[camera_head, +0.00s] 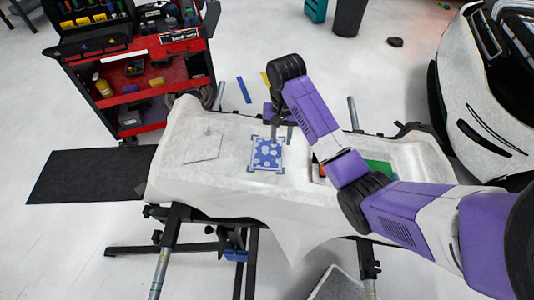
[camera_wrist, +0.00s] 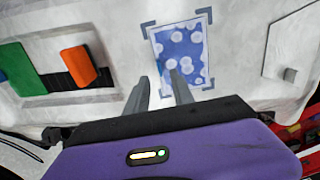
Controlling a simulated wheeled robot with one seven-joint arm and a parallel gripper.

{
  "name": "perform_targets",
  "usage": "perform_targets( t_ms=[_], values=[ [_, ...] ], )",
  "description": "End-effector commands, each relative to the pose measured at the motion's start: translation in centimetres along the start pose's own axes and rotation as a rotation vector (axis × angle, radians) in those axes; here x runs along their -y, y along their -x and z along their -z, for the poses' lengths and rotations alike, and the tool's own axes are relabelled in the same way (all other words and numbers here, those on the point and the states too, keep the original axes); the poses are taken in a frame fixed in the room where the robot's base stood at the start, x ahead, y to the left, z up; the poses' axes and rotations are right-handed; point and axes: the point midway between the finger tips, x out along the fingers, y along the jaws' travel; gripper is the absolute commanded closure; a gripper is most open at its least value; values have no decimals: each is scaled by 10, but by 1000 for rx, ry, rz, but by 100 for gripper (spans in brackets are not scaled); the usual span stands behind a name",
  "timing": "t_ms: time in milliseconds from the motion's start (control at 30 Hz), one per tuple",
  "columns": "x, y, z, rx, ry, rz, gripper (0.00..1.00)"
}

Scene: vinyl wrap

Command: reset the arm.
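My gripper (camera_head: 282,132) is above the white-covered work table (camera_head: 210,185), over the right edge of a blue patterned sheet with pale round spots (camera_head: 266,154). In the wrist view the two fingers of my gripper (camera_wrist: 160,92) stand apart with nothing between them. The blue sheet (camera_wrist: 183,58) lies flat inside dark corner marks in that view, beyond the fingertips. My purple and white arm reaches in from the lower right and bends over the table.
An orange block (camera_wrist: 78,66) and a green piece (camera_wrist: 18,70) lie in a recessed area of the table. An outlined panel (camera_head: 203,147) is left of the sheet. A red tool cart (camera_head: 140,75) stands behind left, a white car (camera_head: 490,110) at right. A dark mat (camera_head: 85,175) lies on the floor.

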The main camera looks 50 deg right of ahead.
Motion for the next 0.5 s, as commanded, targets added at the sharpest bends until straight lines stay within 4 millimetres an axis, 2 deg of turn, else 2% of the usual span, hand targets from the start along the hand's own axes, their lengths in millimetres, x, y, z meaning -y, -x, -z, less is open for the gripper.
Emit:
perform_targets(
  t_ms=[33, 200, 500],
  values=[
    [0, 9, 1, -3, 0, 1, 71],
    [0, 23, 0, -1, 0, 0, 71],
    [0, 26, 0, 0, 4, 0, 71]
  ],
)
